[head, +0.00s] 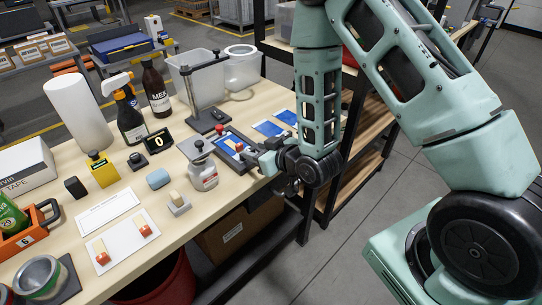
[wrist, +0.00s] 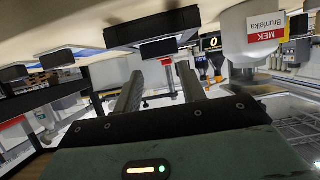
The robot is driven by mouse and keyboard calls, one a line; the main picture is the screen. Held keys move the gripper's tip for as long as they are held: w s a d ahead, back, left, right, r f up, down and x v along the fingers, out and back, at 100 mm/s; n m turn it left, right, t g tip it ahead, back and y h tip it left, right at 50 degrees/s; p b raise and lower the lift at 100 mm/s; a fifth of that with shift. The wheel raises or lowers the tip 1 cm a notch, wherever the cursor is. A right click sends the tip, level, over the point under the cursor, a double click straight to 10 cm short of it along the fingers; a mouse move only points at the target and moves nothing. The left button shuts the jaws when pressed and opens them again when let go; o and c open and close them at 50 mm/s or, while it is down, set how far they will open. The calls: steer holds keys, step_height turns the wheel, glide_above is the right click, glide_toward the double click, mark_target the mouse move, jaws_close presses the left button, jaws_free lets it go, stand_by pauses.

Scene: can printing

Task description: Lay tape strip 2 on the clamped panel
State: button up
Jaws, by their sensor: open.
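The clamped panel (head: 228,142) is blue, in a dark frame on the bench in the head view. A small red piece shows at its near right part, partly hidden by my gripper. My gripper (head: 258,161) is at the frame's right end, low over the bench edge. In the wrist view my gripper (wrist: 159,70) has its two fingers apart, with nothing seen held between them; the dark frame (wrist: 150,27) is just beyond the tips. Two pale strips with red ends, one strip (head: 102,257) and another strip (head: 145,231), lie on a white card (head: 122,242). I cannot tell which is strip 2.
A white jar (head: 203,176) with a plunger top, labelled MEK in the wrist view (wrist: 265,30), stands close left of my gripper. A grey block (head: 179,205) and a blue-grey pad (head: 158,179) lie nearer. More blue panels (head: 269,128) lie beyond the clamp. A shelf rack (head: 350,150) stands right.

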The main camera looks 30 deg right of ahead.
steer(key=p+v, duration=0.5)
steer(key=p, duration=0.2)
steer(key=shift+s+d+r, duration=0.1)
steer(key=shift+s+r, duration=0.15)
steer(key=shift+r, duration=0.2)
steer(key=s+a+r+n+g, duration=0.2)
steer(key=s+a+r+g, duration=0.2)
steer(key=a+r+g, duration=0.45)
steer(key=s+r+n+g+h, duration=0.1)
steer(key=s+r+g, duration=0.1)
steer(key=s+r, duration=0.3)
steer(key=s+a+r+n+g+h, duration=0.1)
steer(key=s+r, duration=0.5)
steer(key=s, duration=0.8)
steer(key=shift+a+g+h, duration=0.15)
steer(key=shift+g+h, duration=0.5)
steer(key=shift+h, duration=0.15)
